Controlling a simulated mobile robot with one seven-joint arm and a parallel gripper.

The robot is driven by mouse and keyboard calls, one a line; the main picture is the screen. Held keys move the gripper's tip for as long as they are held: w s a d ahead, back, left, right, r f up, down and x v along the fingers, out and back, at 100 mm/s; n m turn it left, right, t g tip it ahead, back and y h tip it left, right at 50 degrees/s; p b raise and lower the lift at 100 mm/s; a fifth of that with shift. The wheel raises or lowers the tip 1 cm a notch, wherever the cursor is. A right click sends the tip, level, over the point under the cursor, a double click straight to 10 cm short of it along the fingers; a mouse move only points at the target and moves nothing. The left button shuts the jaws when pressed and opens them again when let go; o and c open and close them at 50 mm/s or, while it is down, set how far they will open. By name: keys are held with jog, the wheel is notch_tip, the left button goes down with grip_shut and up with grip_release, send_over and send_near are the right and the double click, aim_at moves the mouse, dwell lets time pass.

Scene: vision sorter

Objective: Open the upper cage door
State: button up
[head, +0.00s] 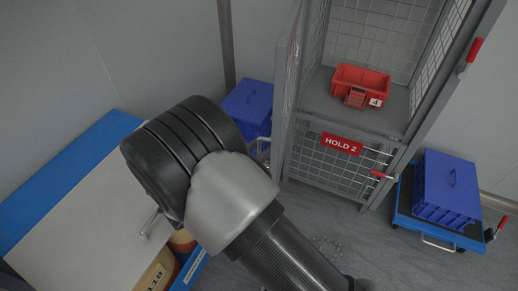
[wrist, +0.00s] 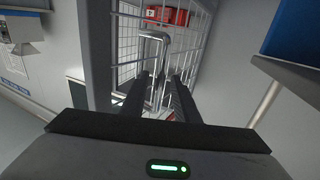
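The grey wire cage (head: 400,165) stands right of centre in the head view. Its upper opening shows a red bin (head: 360,83) with a "4" label, with no mesh across it. The upper door (head: 288,85) appears swung out at the left, seen nearly edge-on; its mesh (wrist: 126,50) also shows in the wrist view. A grey tubular handle (wrist: 163,55) is in front of that mesh. My gripper (wrist: 162,80) has its two black fingers apart, one each side of the handle's line. Whether they touch it, I cannot tell. In the head view my arm hides the gripper.
A lower mesh door marked HOLD 2 (head: 342,143) has a red latch grip. A blue crate (head: 446,190) sits on a trolley at right; another blue crate (head: 247,104) is behind my arm. A blue-edged table (head: 70,155) is at left. Floor before the cage is clear.

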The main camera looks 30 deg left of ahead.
jog(key=shift+r, duration=0.1)
notch_tip(320, 180, up, 10)
jog(key=p, duration=0.3)
